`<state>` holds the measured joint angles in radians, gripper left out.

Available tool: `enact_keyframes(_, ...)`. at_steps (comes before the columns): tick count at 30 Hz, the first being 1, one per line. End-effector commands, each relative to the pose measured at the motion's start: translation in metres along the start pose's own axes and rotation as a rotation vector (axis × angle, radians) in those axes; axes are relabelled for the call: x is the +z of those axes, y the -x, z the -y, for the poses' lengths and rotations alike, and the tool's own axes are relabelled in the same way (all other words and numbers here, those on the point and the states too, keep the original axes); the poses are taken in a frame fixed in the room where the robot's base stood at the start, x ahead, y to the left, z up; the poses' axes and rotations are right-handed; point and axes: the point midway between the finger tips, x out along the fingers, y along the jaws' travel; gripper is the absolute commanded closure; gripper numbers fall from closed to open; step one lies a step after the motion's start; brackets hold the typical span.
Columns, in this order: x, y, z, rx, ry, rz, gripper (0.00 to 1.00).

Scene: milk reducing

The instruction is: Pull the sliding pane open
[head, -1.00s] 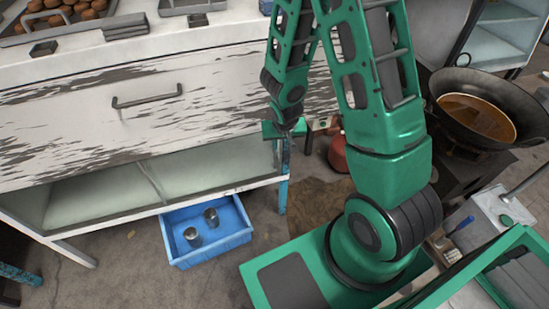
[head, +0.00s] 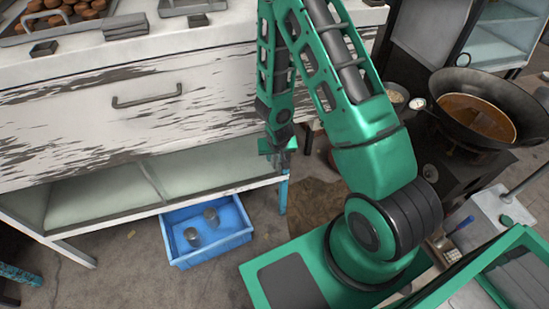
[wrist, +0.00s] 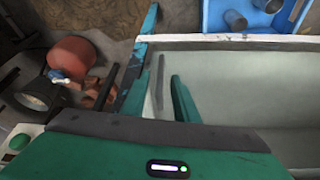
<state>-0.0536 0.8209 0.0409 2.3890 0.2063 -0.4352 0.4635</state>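The sliding pane (head: 205,168) is a pale glass panel in the lower front of the worn white cabinet. It also shows in the wrist view (wrist: 230,85). A slim dark upright bar (wrist: 160,80), which looks like the pane's handle, stands near the pane's end by the blue post. My gripper (wrist: 160,76) is open, with one teal finger on each side of this bar in the wrist view. I cannot tell whether the fingers touch it. In the head view my gripper (head: 278,150) is at the cabinet's right end, and the bar is hidden there.
A blue crate (head: 237,242) with two metal cups stands on the floor before the cabinet. A drawer handle (head: 147,97) juts out above the panes. A red gas bottle (wrist: 75,56) is beside the cabinet's end. A wok (head: 490,90) stands at the right.

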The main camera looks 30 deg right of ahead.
Motion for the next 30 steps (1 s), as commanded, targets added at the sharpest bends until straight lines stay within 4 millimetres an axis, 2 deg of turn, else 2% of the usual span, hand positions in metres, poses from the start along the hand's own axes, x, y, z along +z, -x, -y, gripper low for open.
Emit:
enact_keyframes(6, 0.000, -0.016, 0.000, 0.000, 0.000, 0.000, 0.73)
enact_keyframes(16, 0.000, -0.018, 0.000, 0.000, 0.000, 0.000, 0.73)
enact_keyframes(20, 0.000, -0.018, 0.000, 0.000, 0.000, 0.000, 1.00)
enact_keyframes(30, 0.000, -0.018, 0.000, 0.000, -0.001, 0.000, 1.00)
